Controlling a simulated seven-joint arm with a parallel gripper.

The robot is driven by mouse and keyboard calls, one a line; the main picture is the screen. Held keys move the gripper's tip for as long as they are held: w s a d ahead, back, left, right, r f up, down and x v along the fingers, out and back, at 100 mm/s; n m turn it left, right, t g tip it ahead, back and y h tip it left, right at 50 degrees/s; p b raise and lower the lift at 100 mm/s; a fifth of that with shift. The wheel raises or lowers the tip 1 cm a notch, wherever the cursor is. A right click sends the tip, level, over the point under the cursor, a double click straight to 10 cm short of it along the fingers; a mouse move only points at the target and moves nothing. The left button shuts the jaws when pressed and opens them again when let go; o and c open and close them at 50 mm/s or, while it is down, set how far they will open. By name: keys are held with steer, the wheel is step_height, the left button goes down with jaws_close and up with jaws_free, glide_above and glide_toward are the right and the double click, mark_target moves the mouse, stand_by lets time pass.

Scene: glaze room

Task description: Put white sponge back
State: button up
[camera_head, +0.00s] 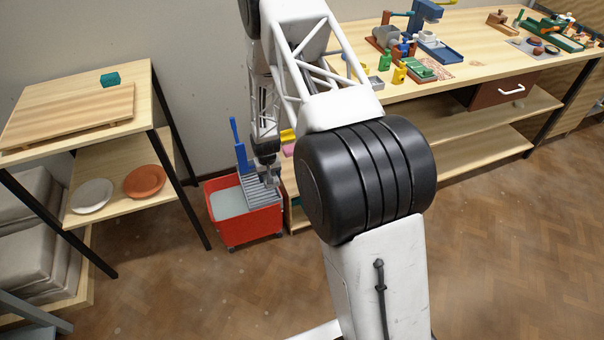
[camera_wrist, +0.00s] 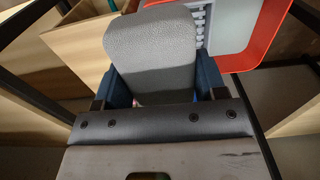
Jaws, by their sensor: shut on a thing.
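The white sponge (camera_wrist: 150,48), looking pale grey in the shade, is a rounded block in the wrist view. My gripper (camera_wrist: 160,82) is shut on it, with a dark blue finger on each side. In the head view my gripper (camera_head: 268,172) hangs over the right part of a red bucket (camera_head: 250,222). The sponge is too small and covered to make out clearly there. The bucket's red rim (camera_wrist: 266,40) shows beyond the sponge at the upper right of the wrist view.
The bucket holds pale liquid (camera_head: 228,202), a grey wringer (camera_head: 258,191) and an upright blue handle (camera_head: 238,144). A cluttered workbench (camera_head: 470,72) stands at right. The floor in front is open.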

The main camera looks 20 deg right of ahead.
steer(key=w+d+f, duration=0.1)
steer(key=d+f, duration=0.2)
steer(key=d, duration=0.2)
steer(key=w+d+f, duration=0.1)
steer(key=d+f, duration=0.3)
steer(key=d, duration=0.1)
steer(key=w+d+f, duration=0.1)
steer(key=d+f, duration=0.3)
steer(key=d, duration=0.1)
steer(key=shift+w+d+f, duration=0.2)
steer(key=shift+d, duration=0.2)
steer(key=shift+w, duration=0.15)
steer(key=w+d, duration=0.1)
steer(key=w, duration=0.4)
steer(key=w+d+f, duration=0.1)
steer(key=w, duration=0.4)
steer(key=w+d, duration=0.1)
steer(key=w, duration=0.4)
steer(key=shift+w+f, duration=0.2)
steer(key=shift+f, duration=0.05)
steer(key=shift+f, duration=1.75)
steer(key=shift+f, duration=0.1)
